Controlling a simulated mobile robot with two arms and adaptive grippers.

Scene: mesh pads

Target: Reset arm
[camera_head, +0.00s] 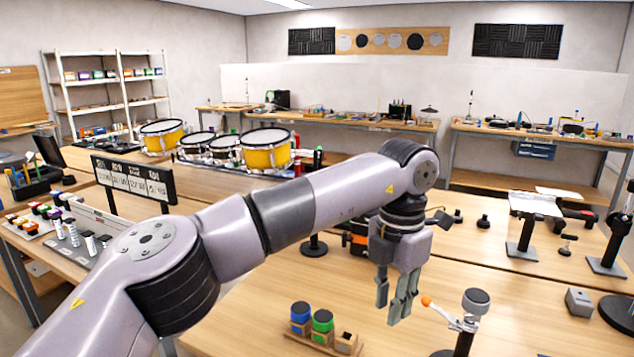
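My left arm comes in from the left and reaches across the front table. Its gripper (393,305) hangs fingers down above the table, left of a small stand with a grey round pad (476,301) and an orange-tipped beater (427,301). I see nothing held between the fingers. They are seen at an angle, so I cannot tell whether they are open or shut. The fingertips look clear of the tabletop. My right gripper is not in view.
A wooden holder (318,340) with blue and green round pieces stands at the front. Black stands (522,236) and a grey block (579,302) are on the right. Yellow drums (265,155) and a sign board (133,180) stand behind my arm. The tabletop (270,290) is bare left of the gripper.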

